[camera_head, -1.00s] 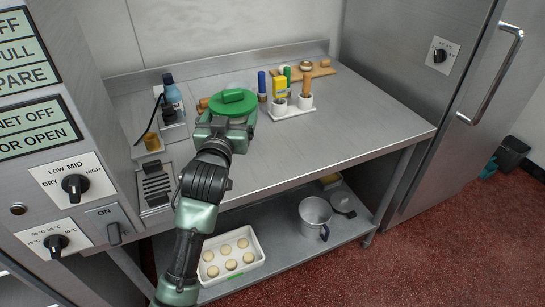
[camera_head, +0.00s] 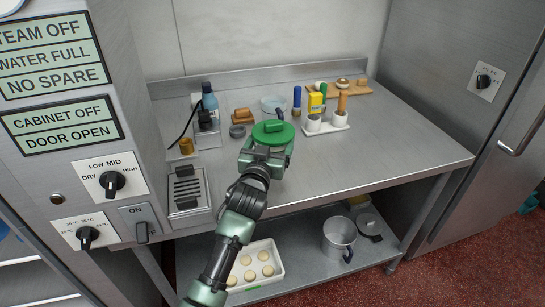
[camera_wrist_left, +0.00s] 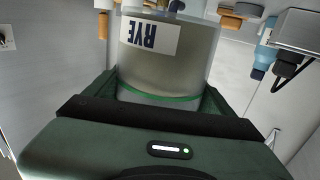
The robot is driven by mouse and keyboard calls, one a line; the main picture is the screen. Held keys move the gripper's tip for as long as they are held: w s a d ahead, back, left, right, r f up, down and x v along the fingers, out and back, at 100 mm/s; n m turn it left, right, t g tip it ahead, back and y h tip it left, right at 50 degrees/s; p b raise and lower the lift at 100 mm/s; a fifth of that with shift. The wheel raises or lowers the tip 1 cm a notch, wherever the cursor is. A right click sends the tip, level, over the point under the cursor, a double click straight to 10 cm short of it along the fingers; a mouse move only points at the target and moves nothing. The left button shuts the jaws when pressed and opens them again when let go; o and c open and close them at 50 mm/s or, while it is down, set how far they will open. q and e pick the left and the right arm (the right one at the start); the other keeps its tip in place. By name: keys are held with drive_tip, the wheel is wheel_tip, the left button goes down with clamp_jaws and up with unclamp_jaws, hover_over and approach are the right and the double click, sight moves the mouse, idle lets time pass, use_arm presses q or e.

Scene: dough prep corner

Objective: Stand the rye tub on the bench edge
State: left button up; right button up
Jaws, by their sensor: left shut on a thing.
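My right gripper is not in view.
A white holder (camera_head: 343,128) with upright tools stands right of the tub. A blue bottle (camera_head: 209,98), a clear round dish (camera_head: 273,103) and a wooden board (camera_head: 352,89) lie farther back. The bench's front right is clear. The lower shelf holds a dough tray (camera_head: 277,271) and a metal jug (camera_head: 340,237).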

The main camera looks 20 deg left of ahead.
use_arm(q)
drive_tip(key=shift+f, duration=2.85)
drive_tip(key=o, duration=1.7)
drive_tip(key=shift+f, duration=0.2)
drive_tip(key=shift+r, duration=0.15)
drive_tip(key=s, duration=0.4)
drive_tip(key=s+b, duration=0.1)
drive_tip(key=s, duration=0.3)
drive_tip(key=s+d, duration=0.1)
drive_tip(key=s, duration=0.3)
